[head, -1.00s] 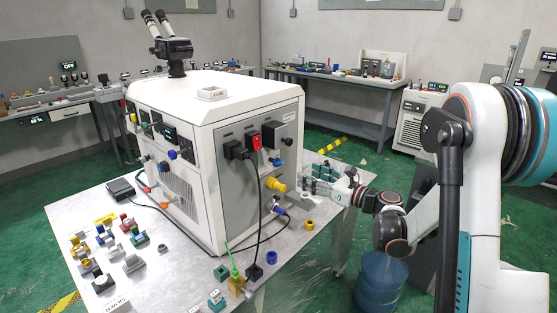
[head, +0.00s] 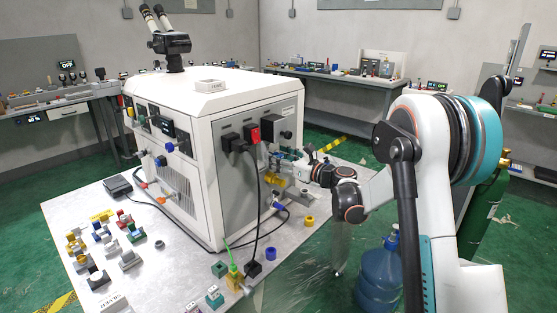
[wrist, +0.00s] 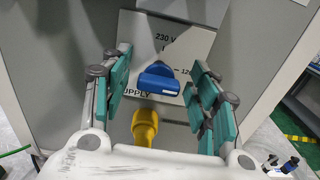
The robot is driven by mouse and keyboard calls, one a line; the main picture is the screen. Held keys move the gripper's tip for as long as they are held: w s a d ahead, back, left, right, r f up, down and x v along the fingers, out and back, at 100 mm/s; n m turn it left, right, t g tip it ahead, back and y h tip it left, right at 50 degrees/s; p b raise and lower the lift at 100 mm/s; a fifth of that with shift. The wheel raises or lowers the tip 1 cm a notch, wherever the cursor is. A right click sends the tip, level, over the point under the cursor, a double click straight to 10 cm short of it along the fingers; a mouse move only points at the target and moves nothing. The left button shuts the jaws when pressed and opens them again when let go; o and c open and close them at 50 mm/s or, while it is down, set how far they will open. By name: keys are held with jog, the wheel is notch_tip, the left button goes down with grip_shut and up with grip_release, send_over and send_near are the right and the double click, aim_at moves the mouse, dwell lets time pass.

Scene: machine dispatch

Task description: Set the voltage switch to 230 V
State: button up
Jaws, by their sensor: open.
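The voltage switch (wrist: 158,82) is a blue knob on a pale label plate (wrist: 205,45) on the machine's grey side panel. The plate reads "230 V" above the knob and part of "120" to its right. The knob's bar lies roughly level in the wrist view; I cannot tell surely which mark it points to. My gripper (wrist: 161,66) is open, its teal-padded fingers on either side of the knob and apart from it. In the head view my gripper (head: 287,158) is at the machine's right side and hides the switch.
A yellow connector (wrist: 145,126) sticks out just below the knob, between my fingers. On the same panel of the white machine (head: 205,120), black and red plugs (head: 252,133) with a hanging cable stand to the left. Loose parts lie on the table (head: 180,275).

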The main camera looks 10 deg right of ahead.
jog(key=shift+w, duration=0.1)
jog(key=c, duration=1.1)
jog(key=shift+a+n, duration=0.1)
jog(key=shift+n, duration=0.2)
jog(key=n, duration=0.3)
jog(key=shift+n, duration=0.3)
jog(key=n, duration=0.4)
jog(key=shift+a+n, duration=0.1)
jog(key=shift+n, duration=0.2)
jog(key=n, duration=0.4)
jog(key=shift+f, duration=0.1)
jog(key=n, duration=0.5)
